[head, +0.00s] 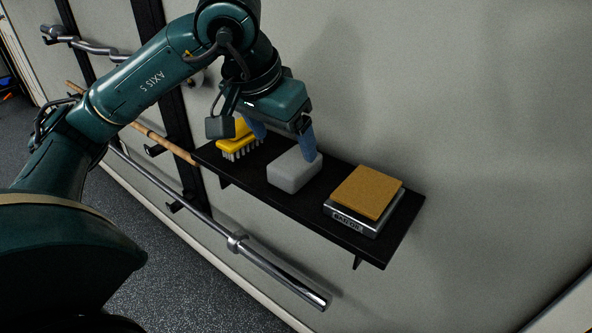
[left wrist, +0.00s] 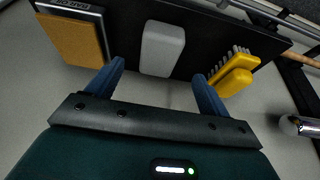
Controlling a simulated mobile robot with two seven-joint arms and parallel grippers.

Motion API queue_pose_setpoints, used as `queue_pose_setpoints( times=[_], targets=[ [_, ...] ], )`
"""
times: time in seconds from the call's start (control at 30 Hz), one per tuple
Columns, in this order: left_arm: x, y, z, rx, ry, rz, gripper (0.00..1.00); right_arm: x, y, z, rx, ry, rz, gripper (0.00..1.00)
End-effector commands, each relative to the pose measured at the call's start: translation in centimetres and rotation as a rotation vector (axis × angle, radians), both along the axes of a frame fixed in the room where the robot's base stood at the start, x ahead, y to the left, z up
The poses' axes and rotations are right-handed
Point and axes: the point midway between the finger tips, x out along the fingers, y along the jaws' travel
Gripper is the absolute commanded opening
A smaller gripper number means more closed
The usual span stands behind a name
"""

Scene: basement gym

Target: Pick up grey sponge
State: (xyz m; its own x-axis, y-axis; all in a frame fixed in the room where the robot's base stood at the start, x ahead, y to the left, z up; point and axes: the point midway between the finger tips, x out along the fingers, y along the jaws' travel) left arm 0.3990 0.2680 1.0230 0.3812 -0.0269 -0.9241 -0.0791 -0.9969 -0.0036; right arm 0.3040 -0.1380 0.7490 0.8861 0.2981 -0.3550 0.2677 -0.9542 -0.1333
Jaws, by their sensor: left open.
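The grey sponge (head: 294,171) is a pale rounded block lying on a black wall shelf (head: 325,212), between a yellow brush and a tan-topped block. My left gripper (head: 283,140) is above and just behind the sponge in the head view, one blue finger overlapping the sponge's far edge. In the left wrist view the sponge (left wrist: 162,49) lies ahead of and between the two spread blue fingers (left wrist: 160,85). The left gripper is open, with nothing between its fingers. My right gripper is not in view.
The yellow brush (head: 239,140) stands left of the sponge, partly behind the gripper. A tan block (head: 367,191) on a silver base sits to the right. The wall is close behind the shelf. Metal bars (head: 270,265) run below and left.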

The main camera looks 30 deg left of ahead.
Motion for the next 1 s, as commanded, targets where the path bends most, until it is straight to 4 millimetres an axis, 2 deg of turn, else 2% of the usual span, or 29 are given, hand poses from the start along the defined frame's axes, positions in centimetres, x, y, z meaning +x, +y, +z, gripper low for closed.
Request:
queue_pose_setpoints(
  times=[0.03, 0.2, 0.6, 1.0],
  targets=[
    [0.3, 0.0, -0.9, -0.001, 0.003, 0.001, 0.8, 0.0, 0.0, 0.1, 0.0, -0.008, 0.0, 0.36],
    [0.8, -0.1, -2.0, -0.003, 0.001, 0.001, 0.8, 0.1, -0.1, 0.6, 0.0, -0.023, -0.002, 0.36],
    [3.2, -0.3, -6.3, -0.003, 0.002, 0.0, 0.8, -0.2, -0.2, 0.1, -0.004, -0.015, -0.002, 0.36],
    [3.3, -0.3, -6.6, -0.003, -0.001, 0.0, 0.8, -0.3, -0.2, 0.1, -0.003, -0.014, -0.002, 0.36]
  ],
)
